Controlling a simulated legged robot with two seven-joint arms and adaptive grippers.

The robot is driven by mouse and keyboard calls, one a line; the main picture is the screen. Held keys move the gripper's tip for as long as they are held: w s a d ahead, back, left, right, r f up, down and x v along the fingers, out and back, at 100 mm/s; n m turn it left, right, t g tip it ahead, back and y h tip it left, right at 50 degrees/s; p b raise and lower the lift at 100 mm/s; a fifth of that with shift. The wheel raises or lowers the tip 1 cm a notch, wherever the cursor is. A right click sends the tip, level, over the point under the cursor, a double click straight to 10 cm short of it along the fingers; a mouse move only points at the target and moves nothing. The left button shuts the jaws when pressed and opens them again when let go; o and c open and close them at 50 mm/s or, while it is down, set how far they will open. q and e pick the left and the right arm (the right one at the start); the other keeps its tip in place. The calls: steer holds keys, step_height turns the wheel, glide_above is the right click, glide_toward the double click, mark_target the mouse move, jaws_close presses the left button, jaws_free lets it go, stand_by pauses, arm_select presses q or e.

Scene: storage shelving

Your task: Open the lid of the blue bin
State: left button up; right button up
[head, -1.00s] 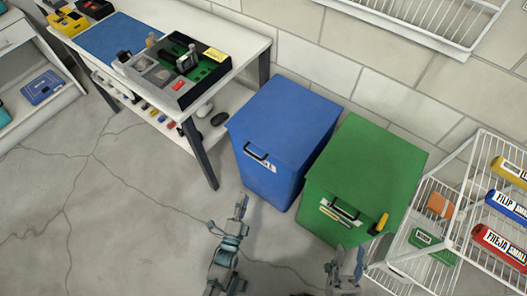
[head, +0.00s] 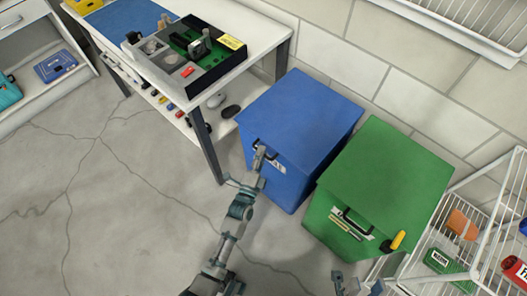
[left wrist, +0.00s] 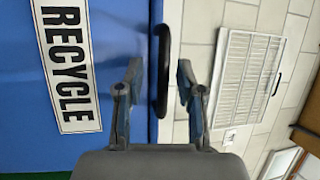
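The blue bin (head: 304,112) stands on the floor with its lid closed. Its black handle (head: 270,150) is on the front, partly hidden by my left gripper (head: 258,158). In the left wrist view, the black handle (left wrist: 163,72) runs upright between the two fingers of my left gripper (left wrist: 161,88). The fingers are open, one on each side of the handle, with gaps showing. The blue bin's front (left wrist: 110,25) carries a white RECYCLE label (left wrist: 66,65). My right gripper (head: 347,284) is at the bottom edge, in front of the green bin; its opening is unclear.
A green bin (head: 390,180) with a black handle and a yellow item stands right beside the blue bin. A white table (head: 262,30) is at the left, a wire rack (head: 490,205) at the right. The floor (head: 120,190) at front left is clear.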

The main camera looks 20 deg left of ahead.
arm_select(q)
steer(key=shift+w+r, duration=0.1)
steer(key=shift+w, duration=0.15)
jaws_close()
